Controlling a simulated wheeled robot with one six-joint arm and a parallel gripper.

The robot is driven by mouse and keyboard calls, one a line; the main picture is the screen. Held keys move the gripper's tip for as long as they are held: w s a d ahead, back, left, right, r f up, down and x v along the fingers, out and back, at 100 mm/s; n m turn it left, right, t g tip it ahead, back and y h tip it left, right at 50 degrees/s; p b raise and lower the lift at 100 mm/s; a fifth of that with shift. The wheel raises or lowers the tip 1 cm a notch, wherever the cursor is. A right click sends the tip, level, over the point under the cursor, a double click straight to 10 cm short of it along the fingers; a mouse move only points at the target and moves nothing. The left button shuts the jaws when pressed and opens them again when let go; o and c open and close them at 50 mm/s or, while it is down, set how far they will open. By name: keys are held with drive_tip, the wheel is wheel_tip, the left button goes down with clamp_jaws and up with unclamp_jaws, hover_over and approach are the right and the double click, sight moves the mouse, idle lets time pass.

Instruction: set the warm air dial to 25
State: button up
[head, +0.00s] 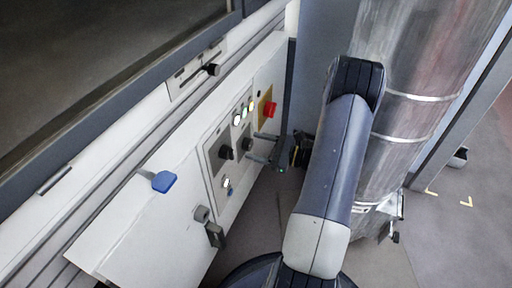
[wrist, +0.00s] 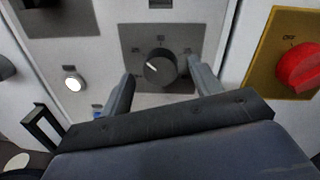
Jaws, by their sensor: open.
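A round black dial (wrist: 161,67) sits on a grey plate (wrist: 128,42) in the wrist view. Its white pointer line aims left and slightly up. Small marks around it are too blurred to read. My gripper (wrist: 161,70) is open, with one finger on each side of the dial and a gap visible on both sides. In the head view the same dial (head: 247,144) is at the tips of my gripper (head: 254,147), on the white control panel (head: 160,225). I cannot read a label that names the dial.
A second black knob (head: 226,152) is left of the dial. Lit buttons (head: 243,112) are above it. A red knob (head: 270,108) on a yellow plate is to the right. A blue-ended handle (head: 164,181) and a latch (head: 214,235) stick out nearby. A metal duct (head: 425,75) stands right of my arm.

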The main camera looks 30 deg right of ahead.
drive_tip(key=shift+w+a, duration=0.45)
drive_tip(key=shift+c, duration=0.6)
drive_tip(key=c, duration=0.8)
drive_tip(key=shift+f+n+b, duration=0.15)
drive_tip(key=shift+n+b, duration=0.55)
drive_tip(key=shift+b, duration=0.05)
drive_tip(key=shift+c, duration=0.2)
drive_tip(key=shift+n, duration=0.3)
drive_tip(key=o, duration=1)
drive_tip(key=shift+s, duration=0.1)
drive_tip(key=shift+c, duration=0.2)
